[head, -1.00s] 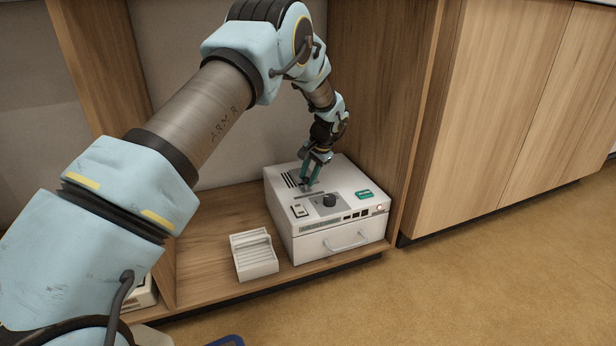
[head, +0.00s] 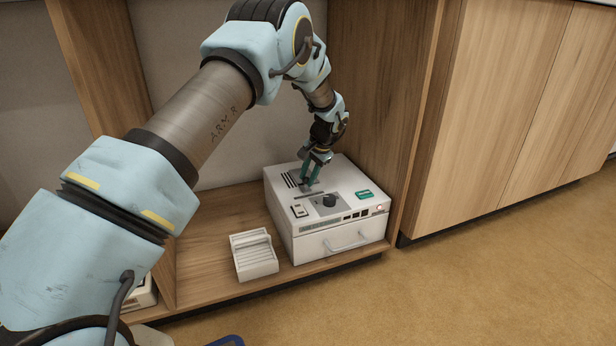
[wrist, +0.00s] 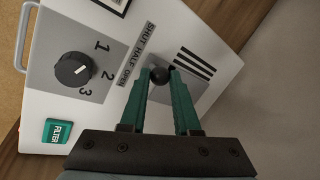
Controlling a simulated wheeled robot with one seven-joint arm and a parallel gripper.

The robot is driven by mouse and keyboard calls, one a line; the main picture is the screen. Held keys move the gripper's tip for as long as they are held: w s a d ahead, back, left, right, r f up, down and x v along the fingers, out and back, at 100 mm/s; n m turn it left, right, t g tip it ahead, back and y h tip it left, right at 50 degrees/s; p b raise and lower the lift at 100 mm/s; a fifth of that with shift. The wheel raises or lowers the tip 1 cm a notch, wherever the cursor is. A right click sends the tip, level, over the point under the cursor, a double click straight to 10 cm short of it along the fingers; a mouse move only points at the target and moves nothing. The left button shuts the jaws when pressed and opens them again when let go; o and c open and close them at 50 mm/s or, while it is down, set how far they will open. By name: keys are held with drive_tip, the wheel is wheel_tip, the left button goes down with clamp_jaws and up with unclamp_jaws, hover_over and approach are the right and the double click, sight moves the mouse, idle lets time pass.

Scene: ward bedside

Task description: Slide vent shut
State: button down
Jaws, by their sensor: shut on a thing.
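The white machine (head: 340,240) stands on the low wooden shelf. Its top has a grey vent panel with dark vent slots (head: 291,179), which also show in the wrist view (wrist: 194,62). Beside the panel the words SHUT, HALF and OPEN are printed (wrist: 136,52). A small round black slider knob (wrist: 160,75) sits beside these words. It looks nearest HALF, but I cannot tell its exact setting. My gripper (wrist: 161,77) has its green fingers shut on this knob, one on each side. In the head view my gripper (head: 308,182) reaches down onto the machine's top, and the knob is mostly hidden there.
A dial (wrist: 72,69) marked 1, 2, 3 and a green FILTER tab (wrist: 59,132) are close to my fingers. A white slatted tray (head: 254,256) stands left of the machine. The wooden cabinet side (head: 385,110) rises close behind and right.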

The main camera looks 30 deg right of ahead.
idle(0.3)
drive_tip(key=a, duration=0.1)
drive_tip(key=a+p, duration=0.2)
drive_tip(key=shift+w+a+r, duration=0.15)
drive_tip(key=shift+w+a, duration=0.1)
drive_tip(key=shift+a, duration=0.3)
drive_tip(key=c, duration=0.6)
unclamp_jaws()
drive_tip(key=shift+c, duration=0.2)
drive_tip(key=shift+d, duration=0.1)
drive_tip(key=p+v, duration=0.3)
drive_tip(key=v, duration=0.7)
drive_tip(key=shift+r+p, duration=0.3)
drive_tip(key=shift+p, duration=0.05)
drive_tip(key=shift+s, duration=0.1)
